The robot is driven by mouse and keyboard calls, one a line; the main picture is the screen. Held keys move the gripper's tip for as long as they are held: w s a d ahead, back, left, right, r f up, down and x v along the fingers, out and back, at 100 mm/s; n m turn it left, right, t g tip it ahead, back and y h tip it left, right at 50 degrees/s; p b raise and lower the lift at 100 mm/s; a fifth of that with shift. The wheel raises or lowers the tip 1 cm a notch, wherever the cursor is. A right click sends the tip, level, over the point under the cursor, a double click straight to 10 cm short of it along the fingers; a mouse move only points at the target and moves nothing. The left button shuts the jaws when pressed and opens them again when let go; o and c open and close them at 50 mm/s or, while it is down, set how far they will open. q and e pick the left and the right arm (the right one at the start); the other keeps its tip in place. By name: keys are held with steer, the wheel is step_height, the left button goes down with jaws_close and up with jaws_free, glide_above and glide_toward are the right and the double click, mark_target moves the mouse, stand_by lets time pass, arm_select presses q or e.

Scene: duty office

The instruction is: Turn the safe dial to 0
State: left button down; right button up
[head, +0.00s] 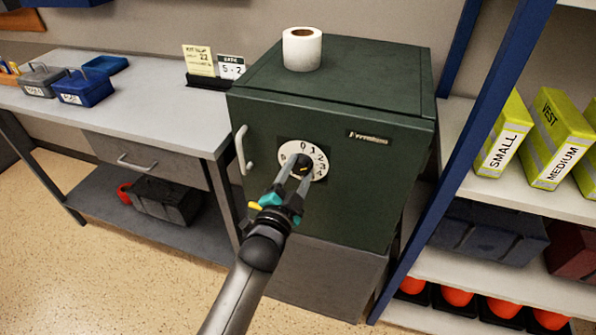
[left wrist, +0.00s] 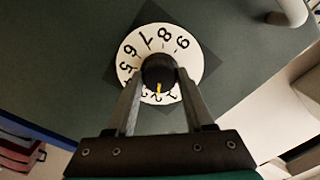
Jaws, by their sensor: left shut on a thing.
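A white numbered dial ring (head: 286,152) with a dark centre knob (head: 303,164) is on the front of a dark green safe (head: 365,190). My left gripper (head: 300,172) is in front of it, its two fingers shut on the knob from opposite sides. In the left wrist view the gripper (left wrist: 160,84) pinches the knob (left wrist: 158,69), and the ring (left wrist: 122,60) appears turned around. A yellow mark on the knob points down there, at about the 2. The fingers hide part of the ring. My right gripper is not in view.
The safe's pale handle (head: 242,150) is left of the dial. A paper roll (head: 302,49) stands on the safe. A desk (head: 150,105) with blue boxes is at left. A shelf post (head: 462,165) and shelves of yellow vest boxes stand close at right.

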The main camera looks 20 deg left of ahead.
arm_select(q)
steer(key=n+p, duration=0.2)
steer(key=n, duration=0.1)
steer(key=n+p, duration=0.1)
steer(key=n, duration=0.2)
steer(key=shift+p, duration=0.35)
steer(key=n+p, duration=0.1)
steer(key=n, duration=0.2)
steer(key=shift+a+n+p, duration=0.1)
steer(key=shift+n+p, duration=0.45)
steer(key=shift+n, duration=0.75)
steer(key=shift+c, duration=1.4)
jaws_free()
steer(key=shift+s, duration=0.1)
